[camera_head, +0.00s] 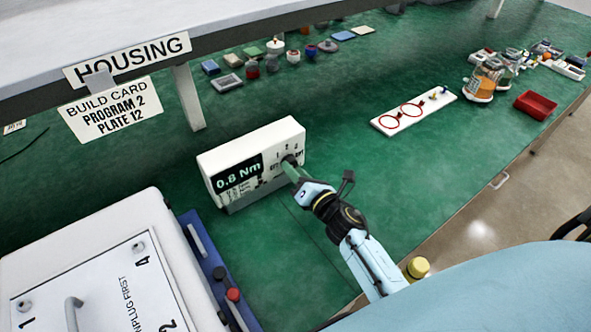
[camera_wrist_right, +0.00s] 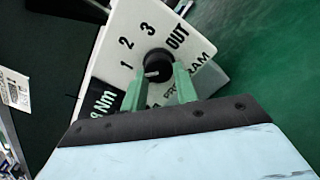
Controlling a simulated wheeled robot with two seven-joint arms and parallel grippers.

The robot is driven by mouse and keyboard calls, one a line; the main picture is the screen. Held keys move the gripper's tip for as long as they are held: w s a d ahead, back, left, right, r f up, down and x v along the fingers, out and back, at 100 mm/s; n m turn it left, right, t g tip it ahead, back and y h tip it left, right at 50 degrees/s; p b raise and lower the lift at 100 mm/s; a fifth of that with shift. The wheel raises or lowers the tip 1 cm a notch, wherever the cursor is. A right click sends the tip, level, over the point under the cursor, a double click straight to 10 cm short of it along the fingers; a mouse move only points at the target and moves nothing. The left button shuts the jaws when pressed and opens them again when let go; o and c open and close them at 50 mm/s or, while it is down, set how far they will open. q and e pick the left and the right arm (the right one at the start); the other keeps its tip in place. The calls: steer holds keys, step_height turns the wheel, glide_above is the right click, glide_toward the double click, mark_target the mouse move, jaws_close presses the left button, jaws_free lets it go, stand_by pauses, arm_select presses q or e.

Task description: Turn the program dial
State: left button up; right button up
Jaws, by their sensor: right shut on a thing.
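The white controller box (camera_head: 255,150) stands on the green bench, with a dark display reading 0.8 Nm. Its black program dial (camera_wrist_right: 158,63) is on the front face, with 1, 2, 3 and OUT printed around it. The dial's white mark lies on its lower left, nearest the 1; I cannot tell its exact setting. My right gripper (camera_head: 291,168) reaches the box's right end. Its green fingers (camera_wrist_right: 161,85) are shut on the dial, one on each side. A hanging card (camera_head: 110,108) reads BUILD CARD PROGRAM 2 PLATE 12. My left gripper is not in view.
A white cabinet (camera_head: 95,250) with numbered corners stands at lower left beside a blue base (camera_head: 205,262). A white board with red rings (camera_head: 414,111), jars (camera_head: 483,82) and a red tray (camera_head: 536,104) are at right. Small parts lie behind. A shelf overhangs the upper left.

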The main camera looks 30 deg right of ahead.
steer(key=shift+r+m+p, duration=0.15)
steer(key=shift+m+p, duration=0.8)
steer(key=shift+m, duration=3.65)
steer(key=o, duration=1)
steer(key=shift+c, duration=0.2)
steer(key=s+d, duration=0.1)
steer(key=s, duration=1.2)
steer(key=shift+s+d, duration=0.15)
steer(key=shift+d, duration=0.2)
